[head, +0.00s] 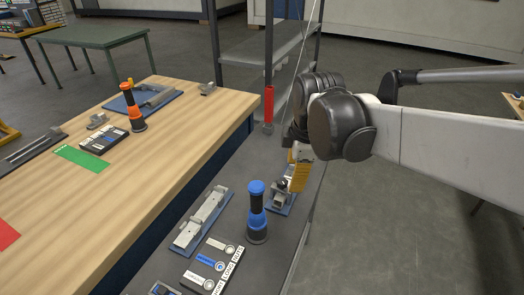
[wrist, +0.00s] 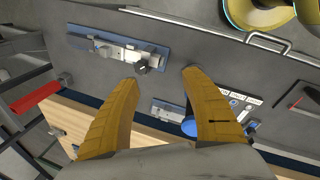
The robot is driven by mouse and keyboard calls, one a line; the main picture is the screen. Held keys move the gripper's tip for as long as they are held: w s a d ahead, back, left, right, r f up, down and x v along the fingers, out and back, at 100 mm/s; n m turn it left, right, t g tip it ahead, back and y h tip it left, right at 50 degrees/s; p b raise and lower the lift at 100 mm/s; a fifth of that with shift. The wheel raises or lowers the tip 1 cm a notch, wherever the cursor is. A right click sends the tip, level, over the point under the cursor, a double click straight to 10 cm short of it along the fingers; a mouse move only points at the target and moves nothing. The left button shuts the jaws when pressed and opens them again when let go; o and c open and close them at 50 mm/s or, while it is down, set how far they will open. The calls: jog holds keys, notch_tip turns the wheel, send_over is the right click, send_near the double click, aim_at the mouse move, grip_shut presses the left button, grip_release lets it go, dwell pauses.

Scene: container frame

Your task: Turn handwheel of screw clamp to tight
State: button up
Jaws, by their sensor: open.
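The screw clamp is a grey metal fixture on a blue base plate (head: 284,208), lying on the dark grey bench. In the wrist view its long blue plate (wrist: 84,33) is seen from above, with a dark knobbed handwheel (wrist: 141,69) at its right end. My gripper (wrist: 157,76) is open, with its two yellow fingers spread apart. The handwheel appears in the gap between the fingertips, nearer the left one, and no contact shows. In the head view my gripper (head: 294,183) hangs over the clamp and hides part of it, including most of the handwheel.
A blue-and-black upright tool (head: 257,212) stands close left of the clamp. Another grey fixture (head: 203,216) and a labelled panel (head: 207,268) lie farther left. A wooden bench (head: 165,150) adjoins. A red cylinder (head: 268,104) is behind. A metal bar handle (wrist: 268,41) runs along the bench edge.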

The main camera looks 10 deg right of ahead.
aim_at(282, 181)
jog(key=w+f+n+g+p, duration=0.1)
jog(key=w+n+g+p, duration=0.3)
jog(key=w+n, duration=0.6)
jog(key=shift+n+t, duration=0.5)
jog(key=f+b, duration=0.1)
jog(key=f, duration=0.2)
jog(key=s+f+b, duration=0.1)
jog(key=f, duration=0.3)
jog(key=f+b, duration=0.1)
jog(key=f, duration=0.3)
jog(key=shift+s+a, duration=0.1)
jog(key=shift+s, duration=0.1)
jog(key=shift+r, duration=0.1)
grip_shut()
